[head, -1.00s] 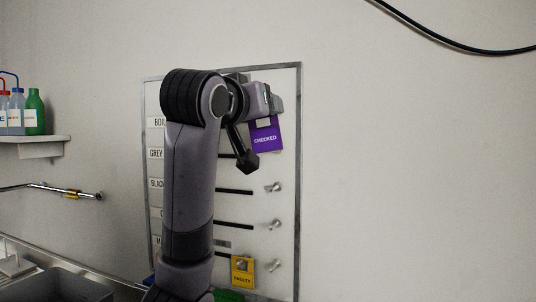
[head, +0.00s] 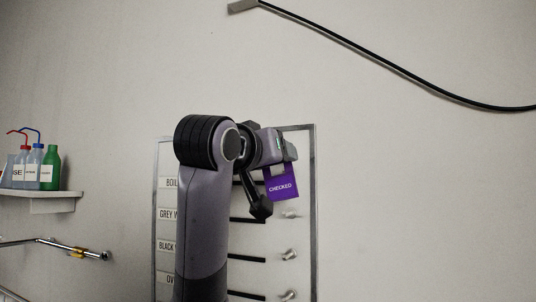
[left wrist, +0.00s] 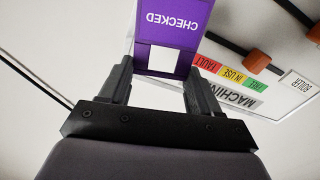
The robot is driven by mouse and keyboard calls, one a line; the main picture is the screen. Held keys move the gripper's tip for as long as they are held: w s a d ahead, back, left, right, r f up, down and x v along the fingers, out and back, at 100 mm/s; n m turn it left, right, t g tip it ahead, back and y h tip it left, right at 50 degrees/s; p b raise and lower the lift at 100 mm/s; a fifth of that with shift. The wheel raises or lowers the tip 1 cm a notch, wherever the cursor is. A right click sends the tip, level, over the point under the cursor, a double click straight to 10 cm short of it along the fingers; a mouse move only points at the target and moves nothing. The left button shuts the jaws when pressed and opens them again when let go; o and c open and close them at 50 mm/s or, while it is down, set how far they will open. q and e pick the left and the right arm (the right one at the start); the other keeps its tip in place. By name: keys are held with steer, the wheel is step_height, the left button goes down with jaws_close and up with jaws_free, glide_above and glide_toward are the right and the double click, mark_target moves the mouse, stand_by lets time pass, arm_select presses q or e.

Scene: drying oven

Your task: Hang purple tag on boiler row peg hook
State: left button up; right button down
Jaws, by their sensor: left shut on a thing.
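The purple tag (head: 282,187), marked CHECKED, hangs below my left gripper (head: 280,157) in front of the board's upper right. My left gripper is shut on the tag's top edge. In the left wrist view the tag (left wrist: 175,22) sits at the fingertips, with a pale opening in it, near the left gripper (left wrist: 158,75). The board (head: 305,240) has row labels at left; the boiler label (head: 172,183) is partly covered by my arm. The boiler row peg is not visible, apparently behind the gripper or tag. My right gripper is not in view.
The grey row peg (head: 290,215) shows just below the tag, with more pegs (head: 289,254) lower. The wrist view shows brown sliders (left wrist: 255,62) and a BOILER label (left wrist: 301,84). A bottle shelf (head: 52,196) and a pipe (head: 75,250) are left. Wall right of the board is clear.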

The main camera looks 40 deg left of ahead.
arm_select(q)
steer(key=shift+f+p+x, duration=0.25)
steer(key=shift+x, duration=0.85)
steer(key=shift+f+p+x, duration=0.2)
steer(key=shift+p+x, duration=0.1)
steer(key=shift+x, duration=0.85)
steer(key=shift+f+p+x, duration=0.25)
steer(key=shift+x, duration=0.85)
steer(key=o, duration=1.1)
steer(key=shift+c, duration=0.2)
